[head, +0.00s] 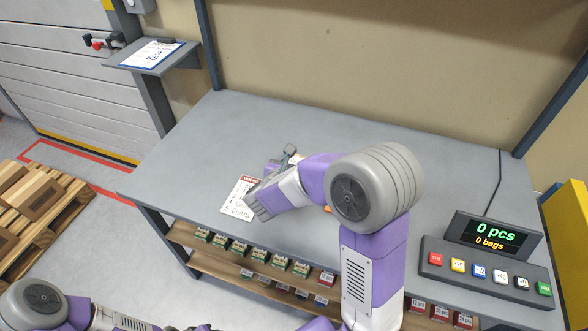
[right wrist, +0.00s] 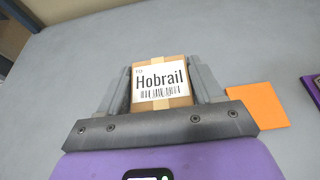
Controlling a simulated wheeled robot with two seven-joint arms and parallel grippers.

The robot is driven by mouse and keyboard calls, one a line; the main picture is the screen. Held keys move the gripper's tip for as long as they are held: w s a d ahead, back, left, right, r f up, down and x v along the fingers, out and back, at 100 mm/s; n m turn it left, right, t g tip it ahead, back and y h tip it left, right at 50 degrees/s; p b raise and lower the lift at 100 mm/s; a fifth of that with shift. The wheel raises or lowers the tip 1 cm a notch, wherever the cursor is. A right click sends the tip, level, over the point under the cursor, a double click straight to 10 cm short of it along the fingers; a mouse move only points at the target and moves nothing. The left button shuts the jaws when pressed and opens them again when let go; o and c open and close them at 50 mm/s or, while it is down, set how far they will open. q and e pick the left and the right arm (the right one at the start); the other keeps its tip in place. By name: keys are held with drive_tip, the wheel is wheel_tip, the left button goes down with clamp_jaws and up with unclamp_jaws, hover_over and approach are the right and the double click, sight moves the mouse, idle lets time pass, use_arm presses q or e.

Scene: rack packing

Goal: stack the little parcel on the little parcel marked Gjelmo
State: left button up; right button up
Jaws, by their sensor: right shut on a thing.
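My right gripper (head: 260,196) is over the middle-left of the grey table, and my arm hides much of what is around it. In the right wrist view its jaws (right wrist: 164,84) are shut on a little brown parcel (right wrist: 161,61) with a white label reading "Hobrail" and a barcode. The parcel sits between the two fingers, label towards the camera. I cannot tell whether it touches the table. No parcel marked Gjelmo can be made out in either view. My left arm shows at the lower left of the head view, its gripper out of sight.
A white list card (head: 236,208) lies by the right gripper. An orange square (right wrist: 258,104) lies right of the jaws. A counter display (head: 490,238) and a panel of coloured buttons (head: 480,277) stand at the table's right. The table's back (head: 300,115) is clear.

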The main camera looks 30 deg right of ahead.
drive_tip(key=shift+f, duration=0.5)
drive_tip(key=shift+f+b, duration=0.25)
drive_tip(key=shift+b, duration=0.05)
drive_tip(key=o, duration=1.1)
drive_tip(key=shift+r, duration=0.1)
drive_tip(key=shift+r, duration=0.1)
drive_tip(key=shift+s+a+r+p, duration=0.1)
drive_tip(key=shift+a+r+p, duration=0.1)
drive_tip(key=shift+p, duration=0.2)
drive_tip(key=p+v, duration=0.2)
drive_tip(key=v, duration=0.9)
drive_tip(key=shift+s+a+p, duration=0.15)
drive_tip(key=shift+s+p, duration=0.15)
drive_tip(key=shift+p, duration=0.1)
